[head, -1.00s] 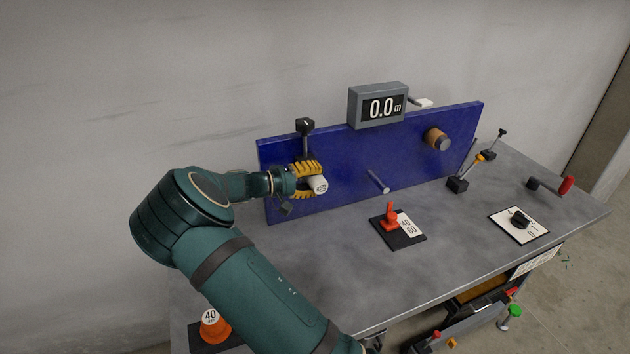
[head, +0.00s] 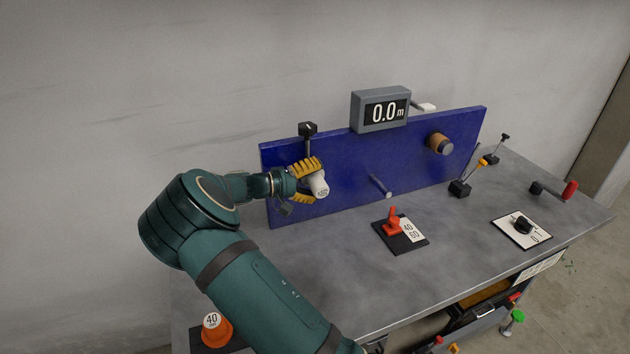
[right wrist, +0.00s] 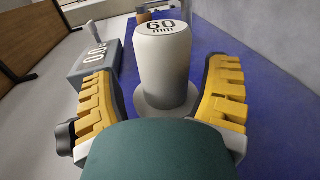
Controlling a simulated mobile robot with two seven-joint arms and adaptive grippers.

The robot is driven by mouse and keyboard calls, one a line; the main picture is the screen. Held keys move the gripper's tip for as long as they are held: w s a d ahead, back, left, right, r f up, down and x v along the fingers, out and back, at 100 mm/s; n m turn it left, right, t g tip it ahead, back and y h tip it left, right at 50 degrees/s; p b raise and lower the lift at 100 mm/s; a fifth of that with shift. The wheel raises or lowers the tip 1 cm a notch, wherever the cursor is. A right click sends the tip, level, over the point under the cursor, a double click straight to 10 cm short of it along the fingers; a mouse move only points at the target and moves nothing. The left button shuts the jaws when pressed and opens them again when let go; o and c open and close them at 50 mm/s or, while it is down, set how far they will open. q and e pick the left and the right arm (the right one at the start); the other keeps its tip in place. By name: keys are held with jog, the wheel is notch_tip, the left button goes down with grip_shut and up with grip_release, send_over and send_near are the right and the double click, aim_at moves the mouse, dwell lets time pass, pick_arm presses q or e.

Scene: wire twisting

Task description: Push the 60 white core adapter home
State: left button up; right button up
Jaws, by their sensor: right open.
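The white 60 mm core adapter (head: 320,187) sits at the left part of the blue panel (head: 345,178), its labelled end pointing outward. In the right wrist view the adapter (right wrist: 162,75) is a white cylinder with a wider flange at its base against the blue. Whether the flange is flush with the panel cannot be told. My right gripper (head: 303,182) is open, its yellow fingers on either side of the adapter. In the right wrist view clear gaps show between both fingers and the adapter. My left gripper is not in view.
A display reading 0.0 m (head: 381,109) stands on the panel's top. A bare peg (head: 380,185) and a brown roller (head: 439,143) stick out of the panel. A red lever switch (head: 394,222) and a black knob (head: 521,223) are on the table. An orange 40 adapter (head: 215,329) stands front left.

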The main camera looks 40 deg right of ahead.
jog(key=v, duration=1.2)
jog(key=shift+s+d, duration=0.1)
